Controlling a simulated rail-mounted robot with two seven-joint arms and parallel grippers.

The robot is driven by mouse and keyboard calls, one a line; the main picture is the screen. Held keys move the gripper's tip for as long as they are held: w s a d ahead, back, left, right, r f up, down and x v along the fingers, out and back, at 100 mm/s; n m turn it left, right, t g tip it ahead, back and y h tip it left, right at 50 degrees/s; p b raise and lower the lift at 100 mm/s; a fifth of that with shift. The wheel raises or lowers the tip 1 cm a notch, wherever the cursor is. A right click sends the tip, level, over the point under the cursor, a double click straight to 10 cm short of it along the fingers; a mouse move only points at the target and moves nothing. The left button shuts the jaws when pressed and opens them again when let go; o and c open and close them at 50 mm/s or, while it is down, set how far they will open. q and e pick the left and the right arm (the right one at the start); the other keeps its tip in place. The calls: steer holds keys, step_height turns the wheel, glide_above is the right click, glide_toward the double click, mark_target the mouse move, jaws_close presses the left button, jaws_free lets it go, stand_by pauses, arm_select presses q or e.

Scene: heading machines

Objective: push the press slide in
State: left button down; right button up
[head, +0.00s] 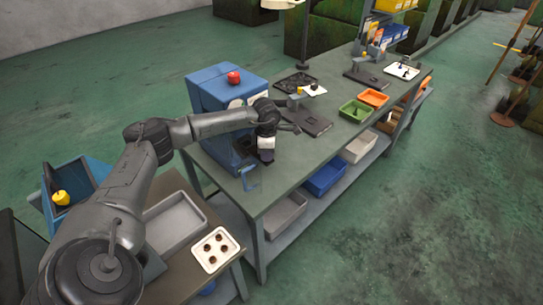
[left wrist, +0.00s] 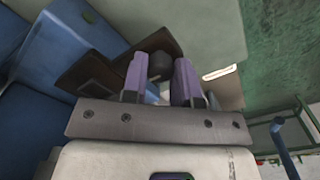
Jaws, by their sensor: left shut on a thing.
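The blue press (head: 205,95) stands at the near left end of the workbench, with a red knob on top. My left gripper (head: 266,155) is at the press's front side, pointing down, low over the bench. In the left wrist view my left gripper (left wrist: 160,78) has its purple fingers shut on a dark round knob (left wrist: 160,63). Brown-black plates (left wrist: 95,80) of the press lie just beyond and beside the fingers. The knob seems to belong to the press slide, but the join is hidden. How far the slide sits in cannot be told. My right gripper is out of view.
Dark plates (head: 308,122), a green bin (head: 355,111) and an orange bin (head: 374,97) stand farther right. A side table holds a grey tray (head: 180,210) and a white tray (head: 205,262).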

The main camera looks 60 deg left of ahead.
arm_select(q)
steer(key=shift+w+d, duration=0.1)
steer(key=shift+d, duration=0.2)
steer(key=c, duration=0.9)
jaws_free()
steer(key=shift+r+p, duration=0.75)
steer(key=shift+r, duration=6.15)
